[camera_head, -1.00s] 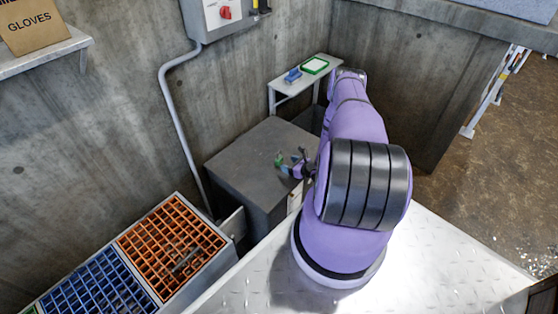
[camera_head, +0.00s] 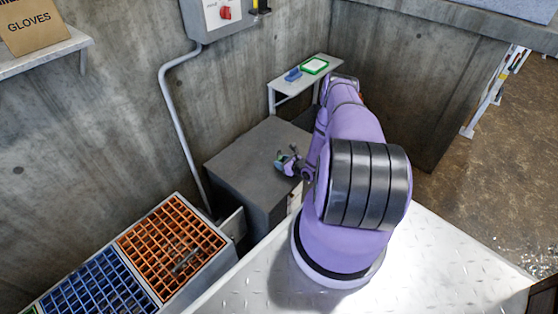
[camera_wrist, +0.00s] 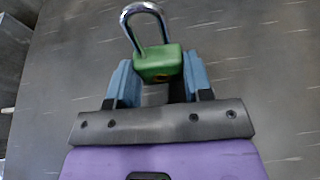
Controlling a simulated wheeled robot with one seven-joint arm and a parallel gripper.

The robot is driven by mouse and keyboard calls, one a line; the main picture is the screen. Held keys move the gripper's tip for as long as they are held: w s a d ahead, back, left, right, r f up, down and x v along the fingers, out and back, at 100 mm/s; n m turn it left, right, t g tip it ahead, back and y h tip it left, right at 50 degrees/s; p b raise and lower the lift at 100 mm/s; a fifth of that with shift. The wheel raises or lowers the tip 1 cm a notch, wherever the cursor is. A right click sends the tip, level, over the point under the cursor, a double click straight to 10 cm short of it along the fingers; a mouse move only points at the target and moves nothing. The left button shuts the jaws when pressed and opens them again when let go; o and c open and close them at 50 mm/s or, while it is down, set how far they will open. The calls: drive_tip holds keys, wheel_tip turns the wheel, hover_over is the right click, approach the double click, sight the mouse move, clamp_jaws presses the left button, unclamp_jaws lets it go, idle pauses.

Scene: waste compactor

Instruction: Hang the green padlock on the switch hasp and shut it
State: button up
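The green padlock (camera_wrist: 158,66) is between the blue fingertips of my gripper (camera_wrist: 160,82) in the wrist view. Both fingers touch its sides. Its silver shackle points up and away from the gripper; I cannot tell whether it is locked. In the head view my gripper (camera_head: 289,163) is over the grey cabinet top, with a small bit of green at its tip. The red switch (camera_head: 226,13) is on the grey wall box at the top, well above and left of the gripper. The hasp cannot be made out clearly.
A grey conduit (camera_head: 168,110) runs down the wall from the switch box. The grey cabinet (camera_head: 250,160) stands below it. A small shelf (camera_head: 300,82) holds a blue item and a green-edged item. Orange (camera_head: 170,240) and blue (camera_head: 90,285) grid bins are lower left.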

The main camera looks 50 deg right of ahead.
drive_tip(key=shift+c, duration=0.6)
drive_tip(key=shift+r, duration=2.5)
